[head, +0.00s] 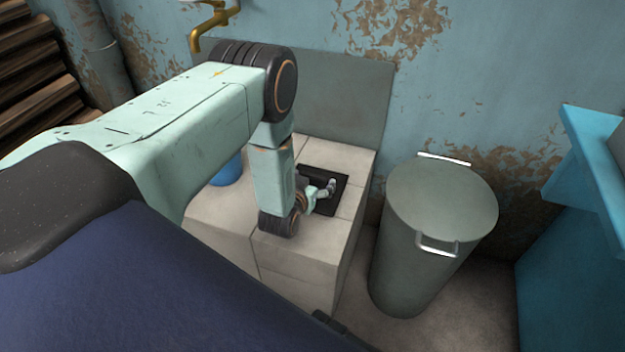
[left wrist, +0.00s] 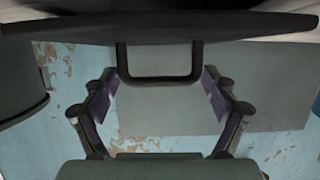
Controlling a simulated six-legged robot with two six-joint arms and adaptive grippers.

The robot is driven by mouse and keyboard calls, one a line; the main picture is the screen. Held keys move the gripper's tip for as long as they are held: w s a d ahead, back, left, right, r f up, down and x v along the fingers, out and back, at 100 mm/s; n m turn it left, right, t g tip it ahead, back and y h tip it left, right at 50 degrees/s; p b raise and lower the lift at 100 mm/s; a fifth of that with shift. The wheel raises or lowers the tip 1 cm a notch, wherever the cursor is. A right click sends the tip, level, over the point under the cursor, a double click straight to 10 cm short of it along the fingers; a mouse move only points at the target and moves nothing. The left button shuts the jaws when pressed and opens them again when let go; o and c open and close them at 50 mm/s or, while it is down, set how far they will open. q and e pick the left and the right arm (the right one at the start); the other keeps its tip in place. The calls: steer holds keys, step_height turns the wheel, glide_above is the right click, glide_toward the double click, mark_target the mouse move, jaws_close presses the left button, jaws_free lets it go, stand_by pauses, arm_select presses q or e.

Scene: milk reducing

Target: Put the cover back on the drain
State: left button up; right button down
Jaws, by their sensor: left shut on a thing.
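A dark square (head: 318,173) shows in the pale tiled counter (head: 212,211) in the head view. I cannot tell there whether it is the drain cover or the open drain, or whether the cover sits level in place. My left gripper (head: 323,190) is over this square, at the end of my arm reaching down. In the left wrist view, the cover (left wrist: 250,25) is a dark plate seen nearly edge-on, with a U-shaped handle (left wrist: 160,77). My right gripper is not in view.
A grey lidded bin (head: 425,240) stands on the floor right of the counter. A blue round item (head: 228,172) is on the counter, partly behind my arm. A brass tap (head: 212,28) and grey panel (head: 340,100) are at the wall. Blue furniture (head: 580,240) is at far right.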

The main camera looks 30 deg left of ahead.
arm_select(q)
steer(key=shift+f, duration=0.45)
stand_by(0.3)
steer(key=o, duration=1.6)
steer(key=shift+c, duration=0.2)
steer(key=shift+o, duration=0.4)
steer(key=shift+f, duration=0.1)
steer(key=shift+s, duration=0.1)
steer(key=v, duration=1.1)
steer(key=shift+s+d+r, duration=0.1)
steer(key=shift+s+r, duration=0.2)
steer(key=x, duration=1.2)
steer(key=shift+f, duration=0.1)
